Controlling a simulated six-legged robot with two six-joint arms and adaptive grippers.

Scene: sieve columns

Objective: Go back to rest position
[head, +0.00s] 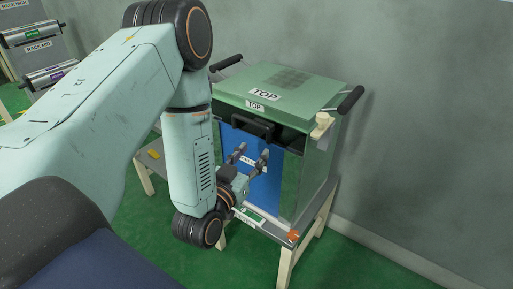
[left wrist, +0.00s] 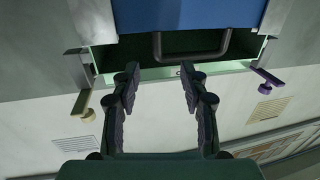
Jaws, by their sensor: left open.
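My left gripper (head: 252,157) is in front of the sieve cabinet, by its blue front panel (head: 266,187). Its two fingers are spread with nothing between them. In the left wrist view the open fingers (left wrist: 158,82) point toward a black handle (left wrist: 193,52) beside the blue panel, with a visible gap. The cabinet's green lid (head: 290,90) carries TOP labels. A black handle (head: 252,127) sits under the lid's front edge. My left arm covers the cabinet's left side. My right gripper is not in view.
The cabinet stands on a grey table (head: 304,222) with pale legs. An orange knob (head: 294,236) is at its front right corner. Black side grips (head: 350,100) stick out. Racks with labelled rollers (head: 50,76) stand at the far left. Green floor is clear at the right front.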

